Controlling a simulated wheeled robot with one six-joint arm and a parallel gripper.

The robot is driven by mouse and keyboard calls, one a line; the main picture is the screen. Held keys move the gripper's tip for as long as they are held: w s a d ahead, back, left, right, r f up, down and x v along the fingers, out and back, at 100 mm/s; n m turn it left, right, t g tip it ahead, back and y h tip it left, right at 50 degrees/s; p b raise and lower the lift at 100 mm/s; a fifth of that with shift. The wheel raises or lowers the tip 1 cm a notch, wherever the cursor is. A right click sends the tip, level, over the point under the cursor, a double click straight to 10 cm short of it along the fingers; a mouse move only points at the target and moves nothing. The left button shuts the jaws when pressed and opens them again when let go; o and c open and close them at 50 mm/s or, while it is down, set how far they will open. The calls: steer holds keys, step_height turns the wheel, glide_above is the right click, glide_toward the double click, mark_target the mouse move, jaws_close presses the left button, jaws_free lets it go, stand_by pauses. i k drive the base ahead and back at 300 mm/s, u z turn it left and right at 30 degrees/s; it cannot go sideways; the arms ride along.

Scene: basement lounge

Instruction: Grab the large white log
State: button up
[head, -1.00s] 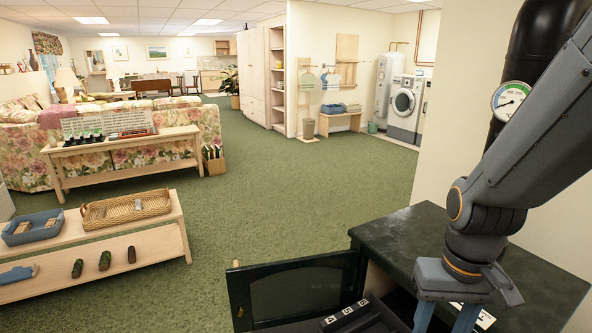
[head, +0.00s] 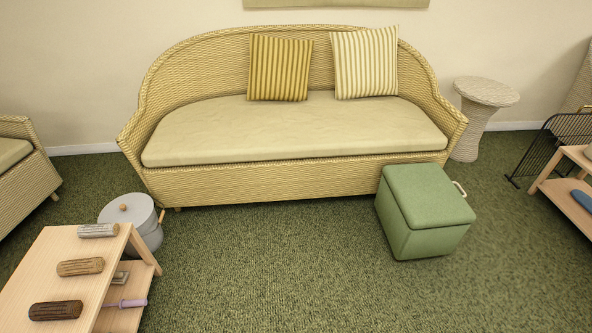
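A pale whitish-grey log (head: 98,230) lies on its side near the far edge of a light wooden table (head: 38,262), at the lower left of the head view. A brown log (head: 80,267) and a dark brown log (head: 55,310) lie in front of it on the same tabletop, spaced apart.
The table's lower shelf holds a purple-handled tool (head: 125,303) and a small grey item (head: 120,277). A grey lidded pot (head: 132,218) stands behind the table. A wicker sofa (head: 290,180) and green storage stool (head: 425,210) border open carpet (head: 270,270).

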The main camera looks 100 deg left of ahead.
mark_target(96, 231)
steer(key=u, duration=3.65)
steer(key=i, duration=2.55)
steer(key=u, duration=2.05)
